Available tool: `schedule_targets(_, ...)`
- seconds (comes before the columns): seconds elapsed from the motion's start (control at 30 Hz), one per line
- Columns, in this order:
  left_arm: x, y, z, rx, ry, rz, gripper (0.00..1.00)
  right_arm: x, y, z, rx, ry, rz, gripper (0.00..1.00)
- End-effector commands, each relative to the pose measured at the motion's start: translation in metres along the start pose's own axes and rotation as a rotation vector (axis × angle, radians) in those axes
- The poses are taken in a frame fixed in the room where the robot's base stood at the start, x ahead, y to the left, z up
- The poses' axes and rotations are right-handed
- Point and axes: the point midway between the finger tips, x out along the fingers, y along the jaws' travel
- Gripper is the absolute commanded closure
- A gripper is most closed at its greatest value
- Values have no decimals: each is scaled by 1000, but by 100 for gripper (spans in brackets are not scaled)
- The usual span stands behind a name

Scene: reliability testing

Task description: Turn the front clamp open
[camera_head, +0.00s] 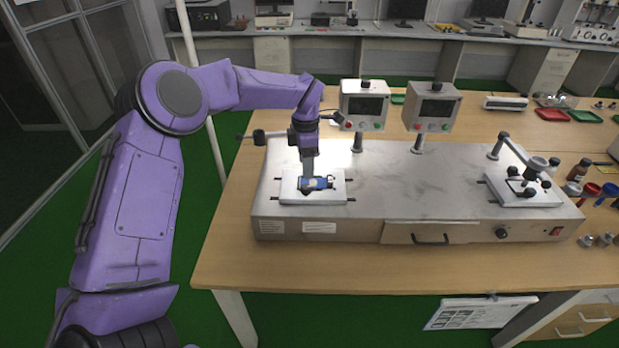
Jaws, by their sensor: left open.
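My left arm comes in from the left. My left gripper (309,178) points down over the white plate (290,195) at the left end of the metal test machine (390,200). It is open. A small blue and dark piece (322,183) shows at its fingertips; I cannot tell whether they touch it. A second clamp (525,165) with a dark head stands over the right white plate (540,200). My right gripper is not in view.
Cups and bottles (580,170) crowd the table's right end. The wooden table (400,265) is clear along its front edge.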

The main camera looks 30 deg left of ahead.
Motion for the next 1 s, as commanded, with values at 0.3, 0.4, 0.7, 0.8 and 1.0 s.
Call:
schedule_targets(0.3, 63, 0, -1, -1, 4, -1, 41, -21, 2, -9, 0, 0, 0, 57)
schedule_targets(0.4, 74, 0, -1, -2, 2, 1, 41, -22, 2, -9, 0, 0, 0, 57)
schedule_targets(0.7, 78, 0, -1, -3, 0, 1, 44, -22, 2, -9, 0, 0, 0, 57)
schedule_targets(0.8, 78, 0, -1, -3, 0, 1, 77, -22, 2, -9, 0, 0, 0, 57)
schedule_targets(1.0, 78, 0, -1, -4, 0, 1, 97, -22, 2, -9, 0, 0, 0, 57)
